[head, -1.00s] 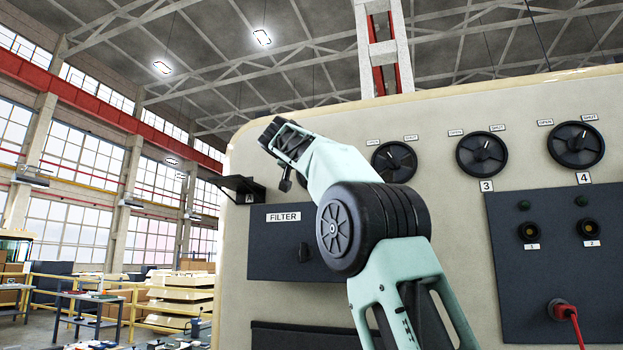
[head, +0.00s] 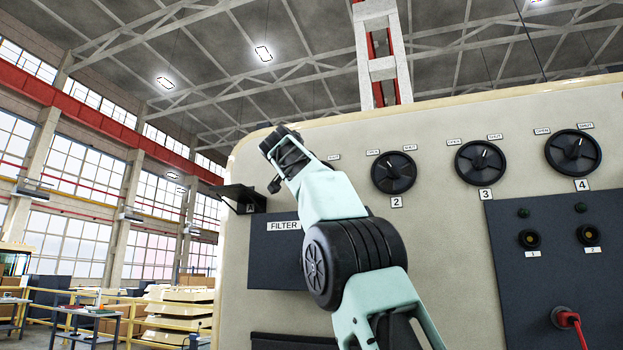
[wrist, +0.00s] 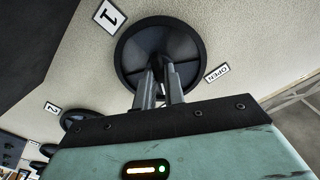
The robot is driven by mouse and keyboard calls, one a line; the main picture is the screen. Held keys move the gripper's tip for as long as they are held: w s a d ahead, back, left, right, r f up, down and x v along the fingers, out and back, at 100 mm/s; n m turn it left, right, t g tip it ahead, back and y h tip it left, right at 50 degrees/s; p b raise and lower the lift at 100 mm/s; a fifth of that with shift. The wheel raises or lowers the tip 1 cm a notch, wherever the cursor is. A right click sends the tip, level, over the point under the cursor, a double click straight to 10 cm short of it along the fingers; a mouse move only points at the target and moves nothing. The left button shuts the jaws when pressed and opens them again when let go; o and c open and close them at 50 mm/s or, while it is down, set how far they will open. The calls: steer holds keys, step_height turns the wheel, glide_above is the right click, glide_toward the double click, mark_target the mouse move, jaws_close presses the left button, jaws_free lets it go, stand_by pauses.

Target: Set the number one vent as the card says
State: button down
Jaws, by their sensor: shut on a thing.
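The number one vent knob (wrist: 186,47) is a round black dial in the wrist view, with the label 1 (wrist: 108,15) to its upper left and an OPEN label (wrist: 217,73) to its right. My gripper (wrist: 158,68) is shut on the ridge across the middle of this knob. The fingers cover part of the ridge, so its exact pointing is hard to read. In the head view my arm hides the number one knob; a small label (head: 334,157) shows just beside the arm. The card is not recognisable in either view.
Vent knobs 2 (head: 394,172), 3 (head: 481,163) and 4 (head: 573,153) stand in a row to the right, with OPEN and SHUT labels. Below are a dark socket panel (head: 512,275) with a red plug (head: 565,318), and a FILTER panel (head: 275,255). A small shelf (head: 240,197) juts out left.

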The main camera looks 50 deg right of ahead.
steer(key=c, duration=1.5)
jaws_free()
steer(key=shift+a, duration=0.15)
steer(key=b+v, duration=0.5)
steer(key=v, duration=1.2)
steer(key=shift+s+a, duration=0.1)
steer(key=shift+s, duration=0.05)
steer(key=shift+f, duration=0.1)
